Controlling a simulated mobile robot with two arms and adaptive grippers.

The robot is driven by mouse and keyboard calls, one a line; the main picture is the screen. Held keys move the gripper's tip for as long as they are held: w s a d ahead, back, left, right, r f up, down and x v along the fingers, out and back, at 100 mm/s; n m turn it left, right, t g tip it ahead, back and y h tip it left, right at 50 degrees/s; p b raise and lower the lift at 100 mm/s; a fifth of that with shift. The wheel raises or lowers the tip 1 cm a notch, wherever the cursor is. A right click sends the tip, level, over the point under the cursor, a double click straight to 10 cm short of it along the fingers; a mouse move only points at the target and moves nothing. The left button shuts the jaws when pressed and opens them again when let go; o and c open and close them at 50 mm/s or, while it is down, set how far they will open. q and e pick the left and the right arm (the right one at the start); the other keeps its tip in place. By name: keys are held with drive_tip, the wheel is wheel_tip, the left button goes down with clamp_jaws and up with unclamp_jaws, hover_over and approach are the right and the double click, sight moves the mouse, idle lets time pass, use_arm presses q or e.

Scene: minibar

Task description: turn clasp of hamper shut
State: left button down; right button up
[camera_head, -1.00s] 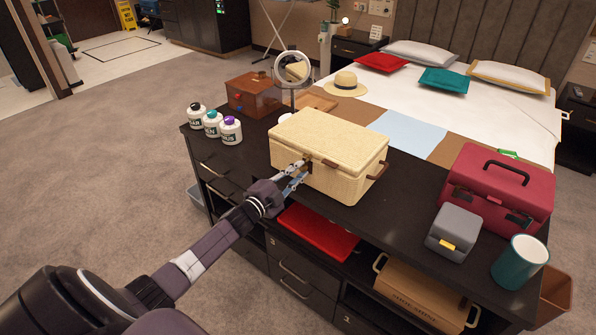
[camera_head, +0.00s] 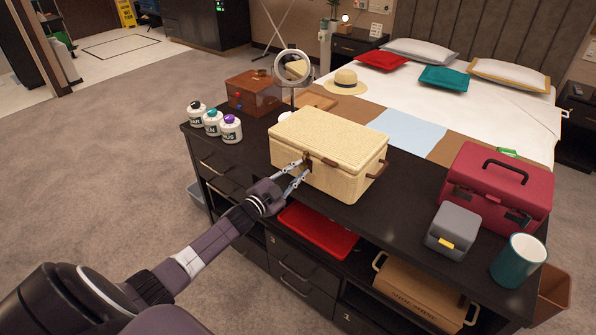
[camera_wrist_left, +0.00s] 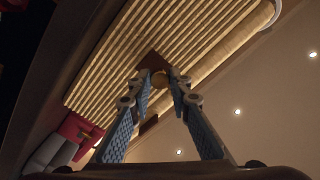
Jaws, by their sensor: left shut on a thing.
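The hamper (camera_head: 325,148) is a cream woven box with brown handles, lid down, on the dark cabinet top. Its small brown clasp (camera_head: 307,163) is on the front face near the lid seam. My left gripper (camera_head: 303,168) reaches it from the front left, and its fingertips are closed on the clasp. In the left wrist view the two fingers (camera_wrist_left: 159,80) converge on the clasp (camera_wrist_left: 155,65) against the ribbed weave. The fingertips partly hide the clasp, so its exact turn is hard to tell. My right gripper is not in view.
A grey case (camera_head: 453,232), a red case (camera_head: 497,190) and a teal mug (camera_head: 518,262) stand at the right. Several white bottles (camera_head: 230,130), a brown box (camera_head: 253,93) and a round mirror (camera_head: 294,68) are left and behind. A red tray (camera_head: 318,233) is below.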

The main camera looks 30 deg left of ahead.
use_arm(q)
drive_tip(key=shift+f, duration=0.1)
drive_tip(key=c, duration=1.8)
unclamp_jaws()
drive_tip(key=shift+o, duration=0.2)
drive_tip(key=s, duration=1.2)
drive_tip(key=shift+a, duration=0.45)
